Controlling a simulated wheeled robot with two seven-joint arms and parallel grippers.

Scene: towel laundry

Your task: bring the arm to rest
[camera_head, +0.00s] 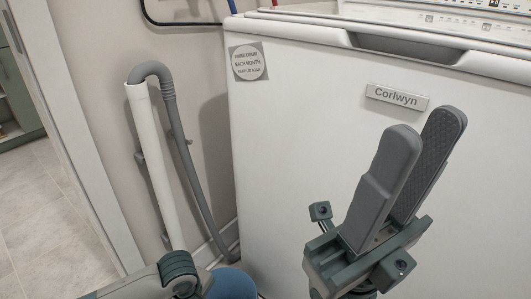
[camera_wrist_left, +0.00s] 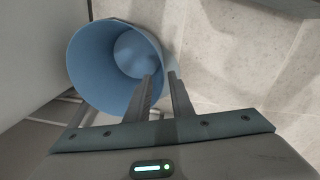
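My right gripper (camera_head: 424,122) stands in front of the white washing machine (camera_head: 290,130) in the head view, fingers pointing up. Its two grey fingers are apart with nothing between them. My left arm (camera_head: 178,268) shows only in part at the bottom of the head view; its gripper is out of that view. In the left wrist view the left gripper (camera_wrist_left: 162,74) has its two fingers apart and empty. They overlap the near right side of a blue bucket (camera_wrist_left: 88,62) in that picture. I cannot tell how far above it they are.
The blue bucket's rim also shows in the head view (camera_head: 232,284), by the machine's lower left. A grey drain hose (camera_head: 183,150) runs into a white standpipe (camera_head: 150,165) on the wall. Pale tiled floor (camera_wrist_left: 235,70) lies open to the right of the bucket in the wrist view.

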